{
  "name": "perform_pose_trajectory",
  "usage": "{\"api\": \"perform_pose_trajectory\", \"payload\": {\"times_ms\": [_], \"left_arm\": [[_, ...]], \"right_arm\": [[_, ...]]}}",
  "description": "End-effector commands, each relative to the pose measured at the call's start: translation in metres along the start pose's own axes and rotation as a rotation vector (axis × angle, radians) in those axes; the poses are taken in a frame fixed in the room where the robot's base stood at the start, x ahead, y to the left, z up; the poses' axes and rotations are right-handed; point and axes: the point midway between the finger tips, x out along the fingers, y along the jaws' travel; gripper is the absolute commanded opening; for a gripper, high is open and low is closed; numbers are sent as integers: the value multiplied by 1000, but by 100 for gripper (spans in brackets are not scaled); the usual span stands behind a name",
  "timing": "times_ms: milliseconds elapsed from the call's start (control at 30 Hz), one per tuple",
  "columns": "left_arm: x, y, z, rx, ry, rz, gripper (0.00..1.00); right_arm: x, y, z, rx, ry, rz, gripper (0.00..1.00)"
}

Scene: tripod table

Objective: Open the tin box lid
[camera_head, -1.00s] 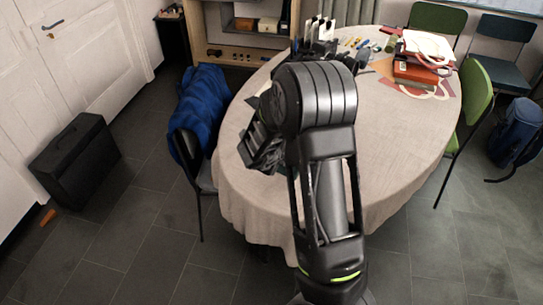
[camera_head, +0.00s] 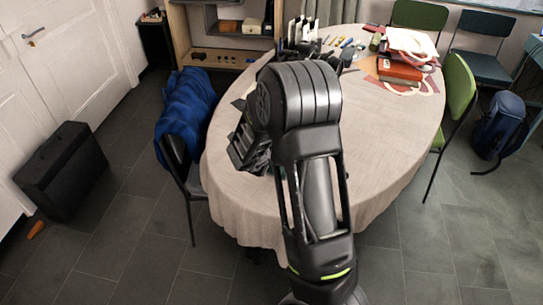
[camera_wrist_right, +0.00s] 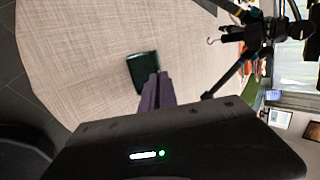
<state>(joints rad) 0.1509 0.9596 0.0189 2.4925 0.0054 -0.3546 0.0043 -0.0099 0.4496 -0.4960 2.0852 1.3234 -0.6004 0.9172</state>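A dark green box, likely the tin box (camera_wrist_right: 143,71), lies on the pale tablecloth in the right wrist view. It looks small and its lid cannot be made out. My right gripper (camera_wrist_right: 157,84) has its two fingers close together. Their tips overlap the box's near edge in the picture; I cannot tell whether they touch it. In the head view my arm covers the middle of the table (camera_head: 385,150) and hides the box. A dark gripper body shows left of the arm. My left gripper is in neither view.
A black tripod (camera_wrist_right: 240,40) stands at the upper right in the right wrist view. Books (camera_head: 400,70) and several small tools lie at the table's far side. A chair with a blue jacket (camera_head: 187,110) is at the left, a green chair (camera_head: 459,88) at the right.

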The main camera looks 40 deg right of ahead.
Motion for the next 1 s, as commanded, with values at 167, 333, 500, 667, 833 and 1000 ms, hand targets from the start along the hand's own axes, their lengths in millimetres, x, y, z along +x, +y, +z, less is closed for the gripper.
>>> {"api": "perform_pose_trajectory", "payload": {"times_ms": [167, 333, 500, 667, 833, 1000], "left_arm": [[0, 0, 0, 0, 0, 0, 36], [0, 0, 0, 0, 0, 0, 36], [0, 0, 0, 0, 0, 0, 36], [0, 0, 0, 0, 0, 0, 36], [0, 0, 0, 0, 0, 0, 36], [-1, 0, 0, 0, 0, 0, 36]], "right_arm": [[0, 0, 0, 0, 0, 0, 0], [0, 0, 0, 0, 0, 0, 0], [0, 0, 0, 0, 0, 0, 16], [0, 0, 0, 0, 0, 0, 25], [0, 0, 0, 0, 0, 0, 25], [-7, 0, 1, 1, -1, 1, 25]]}}
